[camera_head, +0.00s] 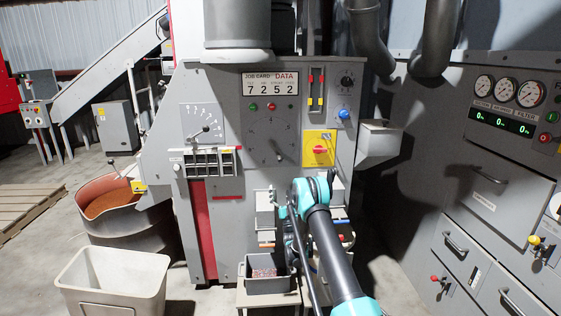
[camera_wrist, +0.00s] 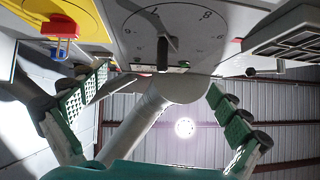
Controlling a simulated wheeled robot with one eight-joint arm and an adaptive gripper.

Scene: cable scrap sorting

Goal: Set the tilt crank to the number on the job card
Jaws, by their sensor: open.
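The job card (camera_head: 270,84) at the top of the grey panel shows the digits 7 2 5 2. The small captions above them are too small to read surely; the first may be tilt. Below it is a round numbered dial (camera_head: 262,130) with a crank whose dark handle (camera_head: 279,156) sits low, slightly right of centre. In the wrist view the dial appears upside down, with its black crank handle (camera_wrist: 162,52) jutting out. My gripper (camera_wrist: 160,82) is open, its green-padded fingers wide apart, empty and clear of the handle.
A yellow plate with a red switch (camera_head: 319,149) is right of the dial. A grey chute (camera_head: 378,141) protrudes farther right. Below stands a small tray (camera_head: 268,286).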

